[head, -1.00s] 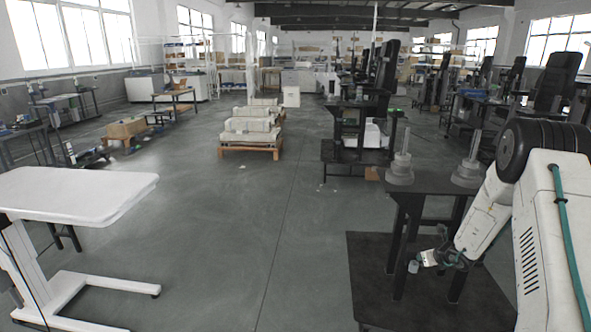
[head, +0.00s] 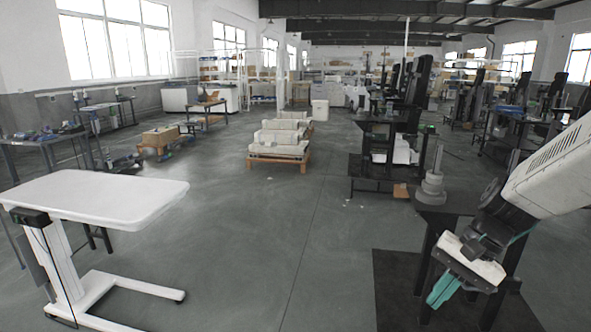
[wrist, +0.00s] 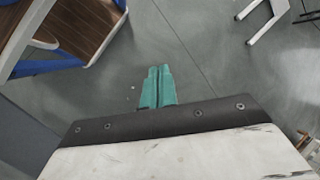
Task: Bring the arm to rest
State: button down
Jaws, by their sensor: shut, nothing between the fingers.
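My gripper (head: 443,290) is at the lower right of the head view, at the end of my white and black arm. Its teal fingers point down and to the left, and they are in front of a dark stand. In the wrist view the teal fingers (wrist: 157,88) lie side by side, shut, with nothing between them. Grey floor shows beyond the fingertips.
A dark stand (head: 450,207) with grey stacked cylinders (head: 431,188) is close behind my arm. A white lift table (head: 95,197) stands at the left. Pallets with pale blocks (head: 279,141) stand mid-room. Open floor (head: 260,240) lies between. A wooden-topped blue frame (wrist: 75,25) shows in the wrist view.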

jog(key=s+r+n+t+h, duration=0.1)
jog(key=s+r+n+h, duration=0.1)
jog(key=s, duration=0.6)
jog(key=s+r+n+t+h, duration=0.1)
jog(key=s+r+n+h, duration=0.2)
jog(key=s+r+n, duration=0.2)
jog(key=s+r, duration=0.2)
jog(key=s, duration=0.1)
jog(key=shift+s+h, duration=0.3)
jog(key=shift+d, duration=0.1)
